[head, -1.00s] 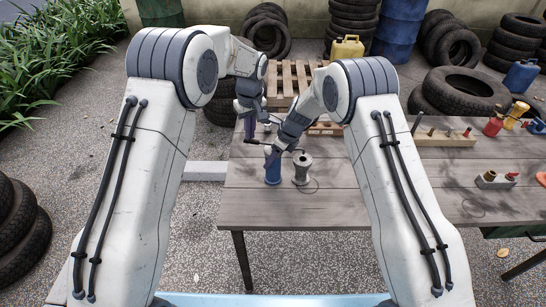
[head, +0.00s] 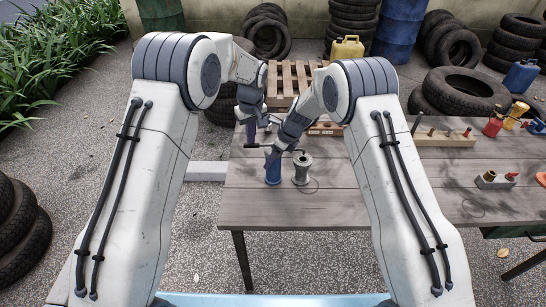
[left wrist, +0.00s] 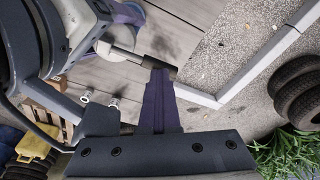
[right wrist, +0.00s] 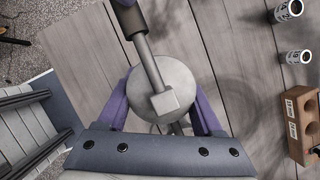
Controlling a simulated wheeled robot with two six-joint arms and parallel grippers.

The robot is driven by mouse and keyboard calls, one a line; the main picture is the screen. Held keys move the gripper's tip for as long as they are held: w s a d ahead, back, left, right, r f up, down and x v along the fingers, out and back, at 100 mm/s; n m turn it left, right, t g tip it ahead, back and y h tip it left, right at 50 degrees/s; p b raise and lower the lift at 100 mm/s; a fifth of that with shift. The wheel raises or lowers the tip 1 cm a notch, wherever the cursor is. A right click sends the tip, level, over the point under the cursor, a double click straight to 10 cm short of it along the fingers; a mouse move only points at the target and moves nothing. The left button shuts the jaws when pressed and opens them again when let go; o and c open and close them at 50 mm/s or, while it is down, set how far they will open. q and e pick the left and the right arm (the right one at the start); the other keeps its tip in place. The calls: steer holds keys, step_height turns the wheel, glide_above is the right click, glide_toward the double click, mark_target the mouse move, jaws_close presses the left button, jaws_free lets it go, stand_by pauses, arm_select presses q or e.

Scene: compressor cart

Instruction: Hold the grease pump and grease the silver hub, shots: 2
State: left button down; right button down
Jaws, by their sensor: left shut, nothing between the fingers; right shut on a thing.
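The grease pump (head: 273,170) is a blue upright cylinder on the table, with a lever ending in a dark grip (head: 251,146). My right gripper (head: 279,152) is shut on its top; the right wrist view shows the round grey lid (right wrist: 164,82) between the purple fingers. My left gripper (head: 251,138) is shut and empty, its fingertips at the lever's dark grip (left wrist: 161,72), apparently touching it. The silver hub (head: 302,171), spool-shaped, stands upright just right of the pump. A thin dark hose curves near the hub's base; its ends are unclear.
The wooden table (head: 350,205) is clear in front. A wooden rack (head: 440,139) and a small grey block (head: 494,181) stand at the right. A pallet and tyres are behind.

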arm_select(q)
steer(key=shift+s+a+f, duration=0.1)
steer(key=shift+s+f, duration=0.1)
steer(key=shift+f, duration=0.3)
steer(key=shift+w+r, duration=0.15)
steer(key=shift+r, duration=2)
steer(key=shift+f, duration=0.1)
